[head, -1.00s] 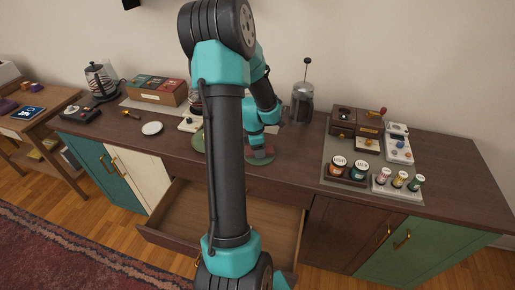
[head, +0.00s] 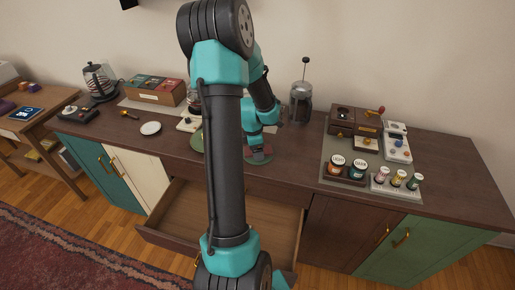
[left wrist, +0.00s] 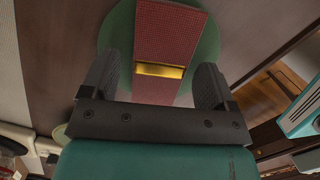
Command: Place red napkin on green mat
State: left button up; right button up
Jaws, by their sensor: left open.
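The red napkin (left wrist: 168,35) lies flat as a strip across the round green mat (left wrist: 207,38) in the left wrist view. A gold band (left wrist: 160,71) wraps around the napkin. My left gripper (left wrist: 157,80) is open, with one finger on each side of the napkin near the band. In the head view my left gripper (head: 258,152) is down at the worktop by the mat and hides most of the napkin. My right gripper is not in view.
The wooden drawer (head: 185,225) below the worktop stands open. A French press (head: 301,102) stands behind the gripper. Jars (head: 337,165) and a coffee box (head: 355,122) are to the right. A white saucer (head: 151,128) is to the left.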

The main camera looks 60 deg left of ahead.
pick_arm(q)
notch_tip(320, 180, up, 12)
jog(key=s, duration=0.1)
jog(key=shift+s+a, duration=0.3)
jog(key=shift+s, duration=0.05)
jog(key=shift+c, duration=0.4)
